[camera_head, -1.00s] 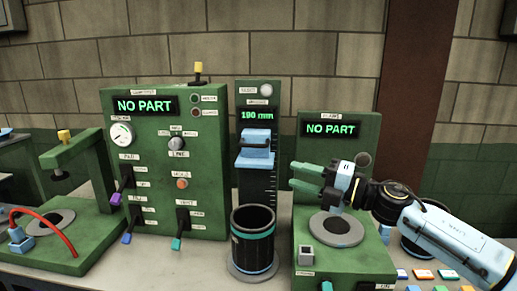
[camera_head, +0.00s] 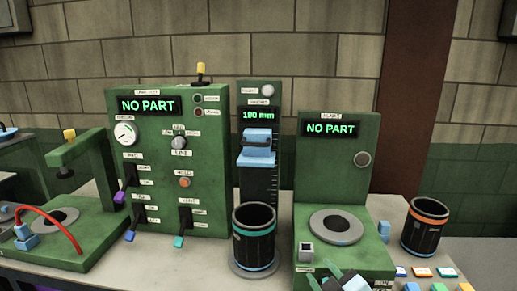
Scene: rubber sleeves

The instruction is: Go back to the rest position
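My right gripper (camera_head: 325,279) shows only partly at the bottom edge, in front of the right-hand green machine. Its green fingers look apart with nothing between them; its lower part is cut off. My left gripper is out of view. A black sleeve with teal bands (camera_head: 254,240) stands upright on the round base of the height gauge. A black sleeve with an orange band (camera_head: 425,228) stands upright on the table at the right. Both are clear of my gripper.
The right-hand green machine (camera_head: 328,170) has an empty round seat (camera_head: 336,227) and reads NO PART. The large green panel (camera_head: 169,168) also reads NO PART. A green press (camera_head: 72,215) with a red hose stands at left. Coloured buttons (camera_head: 423,272) line the front right.

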